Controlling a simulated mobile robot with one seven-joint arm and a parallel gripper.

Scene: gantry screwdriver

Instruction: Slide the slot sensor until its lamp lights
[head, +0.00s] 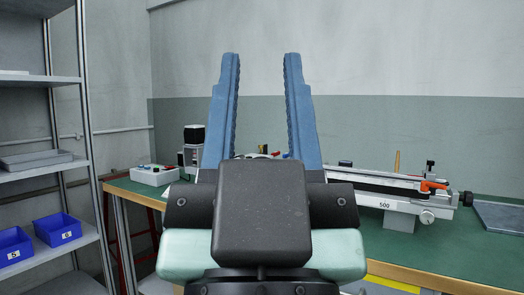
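My gripper (261,58) fills the middle of the head view, with its two blue fingers pointing up and wide apart. Nothing shows between the fingers except the wall and, low down, small things on the bench. A long rail device (400,203) marked 500 lies on the bench to the right of my gripper. It carries an orange lever (433,186) near its right end. I cannot pick out the slot sensor or its lamp. My gripper hides the left part of the rail device and the middle of the bench.
The green bench (475,246) has a wooden front edge. A white control box (155,175) and a black-topped device (193,140) stand at its left. A flat grey plate (500,217) lies at the right. A metal shelf (45,171) with blue bins (57,229) stands at far left.

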